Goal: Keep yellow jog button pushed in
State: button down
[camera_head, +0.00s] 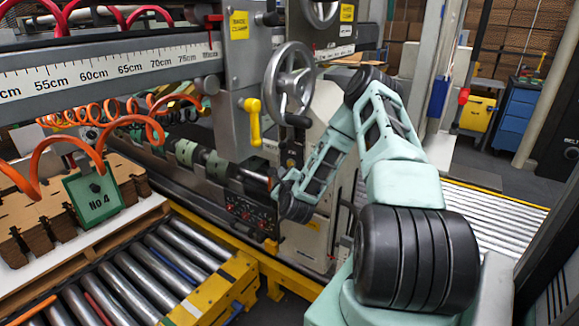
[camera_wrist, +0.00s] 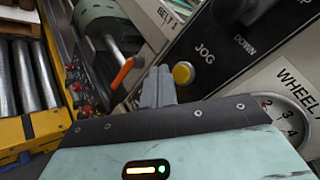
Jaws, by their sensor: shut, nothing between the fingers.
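The yellow jog button (camera_wrist: 183,73) shows in the wrist view on a dark control panel, just below the "JOG" label. My gripper (camera_wrist: 159,78) has its two grey fingers together, with nothing between them. The fingertips are just left of the button in the picture, and a small gap of panel edge seems to lie between them. I cannot tell their distance in depth or whether the button is pushed in. In the head view my gripper (camera_head: 274,184) is at the machine's front, and the jog button is hidden.
An orange lever (camera_wrist: 122,72) stands left of the fingers in the wrist view, with red knobs (camera_wrist: 82,110) further left. A black switch marked "DOWN" (camera_wrist: 232,12) and a numbered dial (camera_wrist: 287,118) are nearby. Rollers (camera_head: 150,270) and a yellow frame (camera_head: 215,290) lie front left.

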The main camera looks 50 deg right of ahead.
aim_at(287, 164)
jog(key=shift+d, duration=0.8)
jog(key=shift+d, duration=0.1)
dwell(1.4)
jog(key=shift+w+d, duration=0.1)
jog(key=shift+d, duration=0.25)
jog(key=shift+d+b, duration=0.3)
jog(key=shift+d, duration=0.2)
dwell(2.3)
jog(key=shift+a, duration=0.15)
dwell(1.2)
jog(key=shift+a, duration=0.8)
jog(key=shift+s+a, duration=0.15)
jog(key=shift+a, duration=1.1)
jog(key=shift+s+a, duration=0.1)
jog(key=shift+a, duration=1.15)
